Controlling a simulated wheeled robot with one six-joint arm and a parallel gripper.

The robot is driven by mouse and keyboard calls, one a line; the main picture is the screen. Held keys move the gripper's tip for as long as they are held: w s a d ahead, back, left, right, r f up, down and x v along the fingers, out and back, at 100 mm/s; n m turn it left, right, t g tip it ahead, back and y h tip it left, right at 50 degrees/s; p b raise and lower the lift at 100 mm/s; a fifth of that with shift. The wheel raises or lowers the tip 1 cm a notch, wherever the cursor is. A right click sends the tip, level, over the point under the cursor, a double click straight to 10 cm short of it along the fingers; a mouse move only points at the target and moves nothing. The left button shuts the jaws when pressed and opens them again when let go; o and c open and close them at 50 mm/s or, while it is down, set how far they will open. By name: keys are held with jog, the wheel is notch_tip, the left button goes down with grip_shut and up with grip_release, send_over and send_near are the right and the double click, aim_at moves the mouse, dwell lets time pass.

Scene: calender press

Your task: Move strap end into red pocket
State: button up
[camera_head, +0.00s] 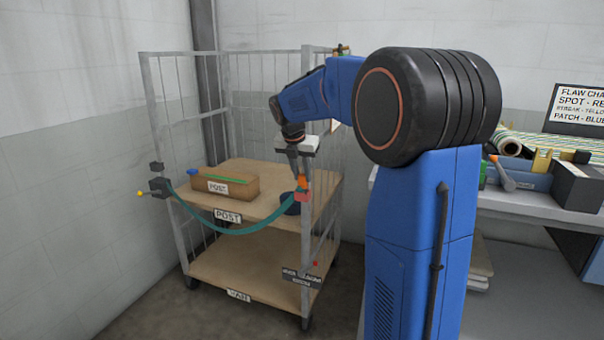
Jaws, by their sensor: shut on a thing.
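A teal strap (240,233) hangs in a sagging curve across the front of a wire-sided cart. Its left end meets a black fitting (159,187) on the left front post. Its right end rises to my gripper (302,182), which is shut on the orange strap end (303,181) near the right front post. A small red piece, which looks like the red pocket (302,196), sits at that post just below the orange end. I cannot tell whether the two touch or whether any of the end is inside.
The lower shelf (245,270) looks empty. A cluttered bench (520,204) stands at right. My blue arm hides part of the middle.

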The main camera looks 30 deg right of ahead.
jog(key=shift+f, duration=0.3)
jog(key=o, duration=1)
jog(key=v, duration=1.7)
jog(key=shift+r, duration=0.15)
jog(key=shift+s, duration=0.1)
